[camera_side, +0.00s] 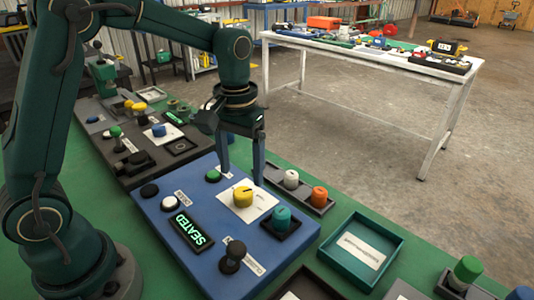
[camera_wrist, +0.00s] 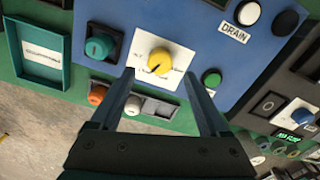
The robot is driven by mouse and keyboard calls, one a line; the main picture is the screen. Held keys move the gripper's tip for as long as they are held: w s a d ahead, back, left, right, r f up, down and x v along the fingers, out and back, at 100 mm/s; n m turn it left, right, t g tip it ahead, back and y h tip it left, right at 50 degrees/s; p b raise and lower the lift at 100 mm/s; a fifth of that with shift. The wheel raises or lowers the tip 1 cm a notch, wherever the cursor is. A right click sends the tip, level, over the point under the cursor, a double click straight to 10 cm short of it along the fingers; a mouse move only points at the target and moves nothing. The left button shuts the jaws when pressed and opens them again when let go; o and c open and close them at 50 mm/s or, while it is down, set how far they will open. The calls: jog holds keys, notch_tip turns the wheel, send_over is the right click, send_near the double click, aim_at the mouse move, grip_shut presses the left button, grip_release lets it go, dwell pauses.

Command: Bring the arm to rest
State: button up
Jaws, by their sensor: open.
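My gripper (camera_side: 241,168) is open, with its two dark fingers pointing down over the far edge of the blue panel (camera_side: 162,216). In the wrist view the open fingers (camera_wrist: 161,82) stand apart, with nothing held between them. A yellow knob (camera_side: 243,196) on a white plate sits on the panel just nearer than the fingers; it also shows in the wrist view (camera_wrist: 159,61), beyond the gap between the fingertips. A lit display (camera_side: 194,232) on the panel reads SEATED. Whether a fingertip touches anything cannot be told.
A teal knob (camera_side: 282,216) sits in a dark holder on the panel. A rack (camera_side: 318,208) with white and orange knobs lies beside the panel's far edge. A teal tray (camera_side: 346,270) is to the right. Another panel (camera_side: 128,177) lies left.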

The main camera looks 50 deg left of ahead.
jog(key=shift+w+r, duration=0.1)
jog(key=shift+r, duration=0.25)
jog(key=s+r+t, duration=0.3)
jog(key=s+r, duration=0.2)
jog(key=r, duration=0.3)
jog(key=s+d+f+m+t, duration=0.1)
jog(key=s+f+m+t, duration=0.1)
jog(key=s, duration=0.7)
jog(key=shift+f+m+t, duration=0.3)
jog(key=shift+f+m, duration=0.05)
jog(key=shift+m, duration=0.25)
